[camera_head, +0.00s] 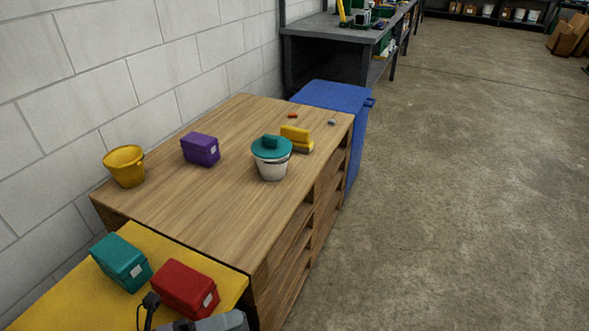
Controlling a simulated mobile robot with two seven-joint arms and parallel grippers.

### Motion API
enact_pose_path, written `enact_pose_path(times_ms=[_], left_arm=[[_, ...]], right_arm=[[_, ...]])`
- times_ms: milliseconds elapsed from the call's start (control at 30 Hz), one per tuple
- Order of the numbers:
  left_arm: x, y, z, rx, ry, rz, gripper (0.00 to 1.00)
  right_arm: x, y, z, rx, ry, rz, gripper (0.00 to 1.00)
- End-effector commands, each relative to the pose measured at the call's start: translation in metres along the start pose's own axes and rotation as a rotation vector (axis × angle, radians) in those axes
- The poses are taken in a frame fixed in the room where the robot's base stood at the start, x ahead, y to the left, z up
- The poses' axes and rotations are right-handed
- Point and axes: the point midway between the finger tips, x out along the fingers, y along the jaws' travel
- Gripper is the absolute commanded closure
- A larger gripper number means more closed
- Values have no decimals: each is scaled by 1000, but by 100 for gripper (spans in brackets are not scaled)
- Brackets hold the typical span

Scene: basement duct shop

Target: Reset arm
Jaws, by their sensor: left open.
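My left gripper (151,301) shows at the bottom edge, a dark finger piece with grey arm parts (222,321) beside it. It is open and lies in front of the red box (186,288) in the picture. I see nothing held in it; its lower part is cut off by the frame. I cannot tell whether it touches the red box. The red box and a teal box (121,262) stand side by side on a yellow surface (70,288). My right gripper is not in view.
A wooden cabinet (190,212) carries a yellow bucket (127,168), purple box (200,149), white pot with teal lid (271,168) and yellow brush (297,138). A blue bin (335,96) and grey workbench (325,28) stand behind. Concrete floor (460,200) at right is clear.

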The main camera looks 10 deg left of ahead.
Motion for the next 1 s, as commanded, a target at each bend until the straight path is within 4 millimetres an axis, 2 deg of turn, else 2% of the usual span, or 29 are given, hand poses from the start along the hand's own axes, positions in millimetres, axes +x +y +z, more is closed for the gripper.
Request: enact_pose_path(times_ms=[100, 233, 400, 533, 700, 967, 1000], left_arm=[[10, 4, 12, -376, -209, 43, 39], [8, 20, 18, -796, -433, 71, 39], [-7, 47, 9, -1347, -726, 68, 39], [-20, 63, -8, -1679, -909, 45, 39], [-30, 75, -24, -1911, -1046, 18, 39], [-32, 78, -27, -1956, -1072, 12, 39], [-32, 78, -27, -1955, -1072, 13, 52]], right_arm=[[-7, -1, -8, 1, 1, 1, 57], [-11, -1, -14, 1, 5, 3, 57], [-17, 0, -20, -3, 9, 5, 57], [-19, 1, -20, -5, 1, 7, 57], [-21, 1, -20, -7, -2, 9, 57], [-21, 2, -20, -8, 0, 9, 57], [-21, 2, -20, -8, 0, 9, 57]])
